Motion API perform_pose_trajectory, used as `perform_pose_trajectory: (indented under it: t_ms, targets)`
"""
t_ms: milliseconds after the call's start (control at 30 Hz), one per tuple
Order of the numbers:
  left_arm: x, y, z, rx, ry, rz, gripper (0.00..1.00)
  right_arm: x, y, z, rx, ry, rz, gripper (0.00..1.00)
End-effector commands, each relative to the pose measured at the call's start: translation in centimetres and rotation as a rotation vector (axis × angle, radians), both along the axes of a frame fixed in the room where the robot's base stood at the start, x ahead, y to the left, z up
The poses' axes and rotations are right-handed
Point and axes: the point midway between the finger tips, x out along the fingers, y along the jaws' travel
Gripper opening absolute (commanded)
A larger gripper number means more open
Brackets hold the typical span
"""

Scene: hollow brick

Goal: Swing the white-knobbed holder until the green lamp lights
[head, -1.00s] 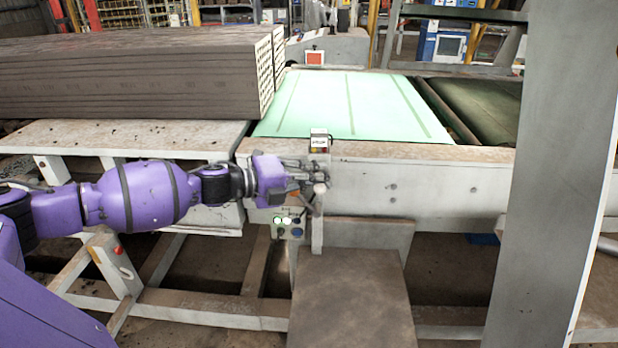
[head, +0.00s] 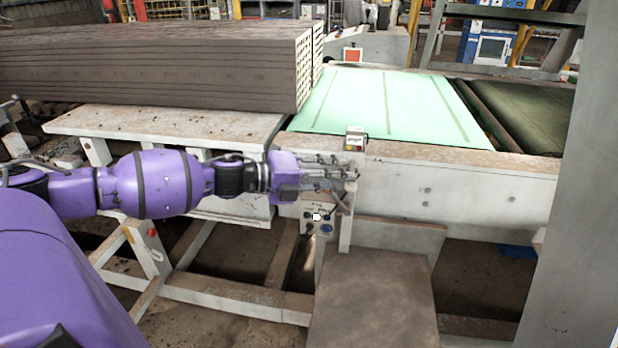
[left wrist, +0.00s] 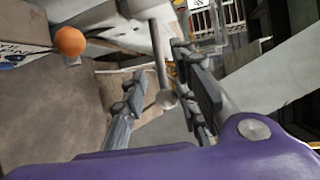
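My left gripper (head: 335,172) reaches to the right at the front edge of the machine, beside a small upright grey post. In the left wrist view its fingers (left wrist: 160,95) are apart. The holder's white knob (left wrist: 166,98), on a thin metal rod (left wrist: 158,50), shows between them with gaps on both sides. Contact with either finger cannot be made out. In the head view the fingers largely hide the holder. The lamp panel (head: 318,222) below shows one bright white spot and blue buttons; no clear green glow shows. My right gripper is out of view.
An orange ball-shaped knob (left wrist: 70,41) stands near the fingers in the wrist view. A small switch box (head: 355,139) sits above the gripper. A stack of hollow bricks (head: 160,70) lies left of the green belt (head: 375,105). A wide grey pillar (head: 570,200) stands at right.

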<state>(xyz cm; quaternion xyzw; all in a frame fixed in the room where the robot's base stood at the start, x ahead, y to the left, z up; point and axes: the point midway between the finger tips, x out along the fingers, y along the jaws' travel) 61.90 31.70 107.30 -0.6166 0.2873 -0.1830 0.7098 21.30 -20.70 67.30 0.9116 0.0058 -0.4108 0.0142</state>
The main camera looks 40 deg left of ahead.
Motion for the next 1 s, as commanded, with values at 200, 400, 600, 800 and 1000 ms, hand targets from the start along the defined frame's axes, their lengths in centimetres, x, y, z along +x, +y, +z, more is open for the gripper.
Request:
perform_pose_trajectory:
  t_ms: [200,400,600,800,1000]
  targets:
    - [-2.7,2.0,0.4,0.003,0.005,0.000,0.27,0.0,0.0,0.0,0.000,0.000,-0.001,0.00]
    - [-4.6,3.5,0.8,0.002,0.004,-0.001,0.27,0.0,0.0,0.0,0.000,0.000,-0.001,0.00]
    - [-5.8,4.5,1.1,0.002,0.003,-0.002,0.27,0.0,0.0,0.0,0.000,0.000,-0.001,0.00]
    - [-6.1,4.7,1.3,0.002,0.001,-0.003,0.27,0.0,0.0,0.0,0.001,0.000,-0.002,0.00]
    - [-6.1,4.7,1.3,0.002,0.001,-0.003,0.27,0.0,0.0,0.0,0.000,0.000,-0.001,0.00]
